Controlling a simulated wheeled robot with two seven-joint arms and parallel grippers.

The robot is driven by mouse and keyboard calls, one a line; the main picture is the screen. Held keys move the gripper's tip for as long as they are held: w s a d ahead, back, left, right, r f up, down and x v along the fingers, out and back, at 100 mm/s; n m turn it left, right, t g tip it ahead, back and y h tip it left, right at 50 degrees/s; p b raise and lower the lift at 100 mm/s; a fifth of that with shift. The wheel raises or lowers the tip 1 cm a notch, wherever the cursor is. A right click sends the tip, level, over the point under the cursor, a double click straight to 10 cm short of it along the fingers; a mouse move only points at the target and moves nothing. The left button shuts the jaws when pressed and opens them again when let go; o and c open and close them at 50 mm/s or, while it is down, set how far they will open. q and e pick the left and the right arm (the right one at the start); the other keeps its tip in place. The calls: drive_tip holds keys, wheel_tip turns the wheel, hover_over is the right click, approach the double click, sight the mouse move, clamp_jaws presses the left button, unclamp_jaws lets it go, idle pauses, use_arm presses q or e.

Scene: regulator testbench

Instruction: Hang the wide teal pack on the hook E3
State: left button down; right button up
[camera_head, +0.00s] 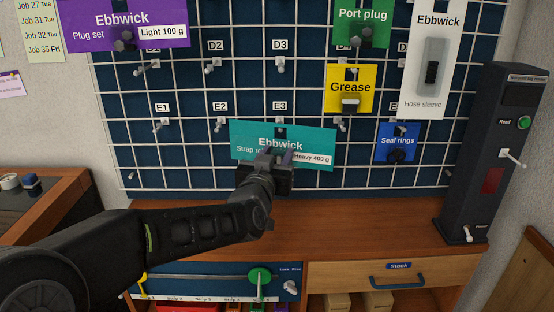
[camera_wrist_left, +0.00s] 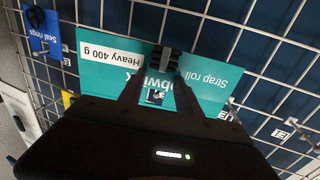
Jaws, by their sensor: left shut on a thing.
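The wide teal pack (camera_head: 252,146), labelled Ebbwick Strap roll, Heavy 400 g, is upright with a slight tilt in front of the grid, just below the E3 label (camera_head: 279,106). A dark hang slot shows near its top middle. My left gripper (camera_head: 273,157) is shut on the lower middle of the pack. In the left wrist view the fingers (camera_wrist_left: 167,63) lie against the pack (camera_wrist_left: 208,82), which appears upside down. The E3 hook itself is hidden behind the pack, so I cannot tell whether it passes through the slot. My right gripper is not in view.
The yellow Grease pack (camera_head: 350,87) and blue Seal rings pack (camera_head: 397,140) hang close on the right. A purple pack (camera_head: 110,22), green pack (camera_head: 361,22) and white pack (camera_head: 431,60) hang higher. A dark reader post (camera_head: 480,150) stands right. The wooden bench (camera_head: 330,230) is clear.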

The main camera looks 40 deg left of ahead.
sight(277, 147)
use_arm(q)
drive_tip(key=shift+w+a, duration=0.7)
drive_tip(key=shift+w, duration=0.2)
drive_tip(key=shift+w+a+f+b, duration=0.1)
drive_tip(key=shift+w+f+b, duration=0.1)
drive_tip(key=shift+b, duration=0.1)
drive_tip(key=shift+w+a+f+b, duration=0.1)
drive_tip(key=shift+w+a+b, duration=0.2)
drive_tip(key=shift+b, duration=0.1)
drive_tip(key=c, duration=1.1)
unclamp_jaws()
drive_tip(key=o, duration=0.4)
drive_tip(key=shift+c, duration=0.2)
drive_tip(key=shift+f, duration=0.15)
